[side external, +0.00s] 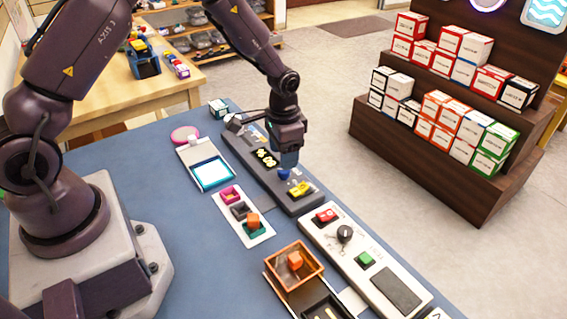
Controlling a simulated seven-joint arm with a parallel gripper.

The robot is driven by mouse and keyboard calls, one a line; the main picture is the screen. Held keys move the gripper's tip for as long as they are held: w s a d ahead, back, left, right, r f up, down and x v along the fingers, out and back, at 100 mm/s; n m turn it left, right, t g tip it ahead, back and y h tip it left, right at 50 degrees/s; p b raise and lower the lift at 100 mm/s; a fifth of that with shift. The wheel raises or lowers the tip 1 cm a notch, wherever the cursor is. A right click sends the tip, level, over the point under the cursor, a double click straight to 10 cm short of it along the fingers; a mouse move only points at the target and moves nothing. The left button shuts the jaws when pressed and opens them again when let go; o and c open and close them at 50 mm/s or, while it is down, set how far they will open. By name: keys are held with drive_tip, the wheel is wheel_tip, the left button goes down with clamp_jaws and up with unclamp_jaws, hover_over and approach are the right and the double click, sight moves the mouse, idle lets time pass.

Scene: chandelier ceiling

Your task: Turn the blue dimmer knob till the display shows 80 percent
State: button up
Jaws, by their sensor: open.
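The blue dimmer knob (284,174) sits on a long dark panel (240,150) in the middle of the blue table.
A yellow control (300,188) sits close to the knob on the panel. A white panel (345,240) with red, black and green controls lies to the right. A tray with small coloured compartments (240,212) and an orange bin (294,266) lie in front.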

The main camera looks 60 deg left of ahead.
wheel_tip(320, 180, up, 9)
drive_tip(key=shift+f, duration=0.15)
